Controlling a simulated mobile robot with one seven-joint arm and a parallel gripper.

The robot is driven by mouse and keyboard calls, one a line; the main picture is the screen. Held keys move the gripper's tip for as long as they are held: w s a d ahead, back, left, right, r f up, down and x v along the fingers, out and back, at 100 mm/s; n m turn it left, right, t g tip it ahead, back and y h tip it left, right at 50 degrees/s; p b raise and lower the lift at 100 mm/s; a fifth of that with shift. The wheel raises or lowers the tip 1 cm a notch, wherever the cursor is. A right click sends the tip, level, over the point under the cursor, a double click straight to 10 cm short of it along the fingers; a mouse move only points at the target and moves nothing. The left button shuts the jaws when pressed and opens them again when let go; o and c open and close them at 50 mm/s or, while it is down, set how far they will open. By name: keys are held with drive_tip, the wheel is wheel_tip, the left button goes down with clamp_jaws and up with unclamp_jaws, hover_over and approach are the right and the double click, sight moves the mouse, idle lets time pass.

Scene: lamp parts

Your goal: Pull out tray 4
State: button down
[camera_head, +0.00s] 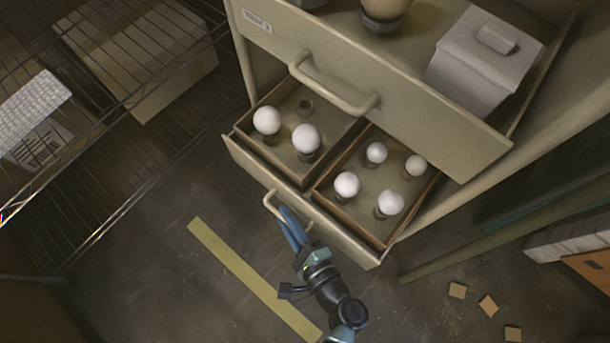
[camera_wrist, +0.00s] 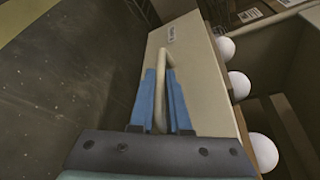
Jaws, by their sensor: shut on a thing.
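A lower drawer (camera_head: 350,246) of the beige cabinet stands partly out, below a wider open drawer. My gripper (camera_head: 286,216) is shut on the drawer's bar handle (camera_head: 268,198). In the wrist view, the blue fingers (camera_wrist: 163,82) lie on either side of the handle (camera_wrist: 167,55). The drawer holds two wooden boxes, a left one (camera_head: 241,131) and a right one (camera_head: 322,199), with several white bulbs on dark bases.
The upper drawer (camera_head: 400,110) overhangs the back of the lower one and carries a lidded grey box (camera_head: 480,62). A wire rack (camera_head: 110,115) stands at the left. A yellow floor strip (camera_head: 240,268) and small wooden blocks (camera_head: 488,305) lie on otherwise open floor.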

drive_tip(key=s+a+p, duration=0.1)
drive_tip(key=s+a, duration=0.7)
drive_tip(key=s, duration=0.4)
drive_tip(key=shift+a+p, duration=0.25)
drive_tip(key=shift+p, duration=0.1)
drive_tip(key=c, duration=0.9)
unclamp_jaws()
drive_tip(key=p+v, duration=0.5)
drive_tip(key=v, duration=0.8)
drive_tip(key=shift+a+f, duration=0.1)
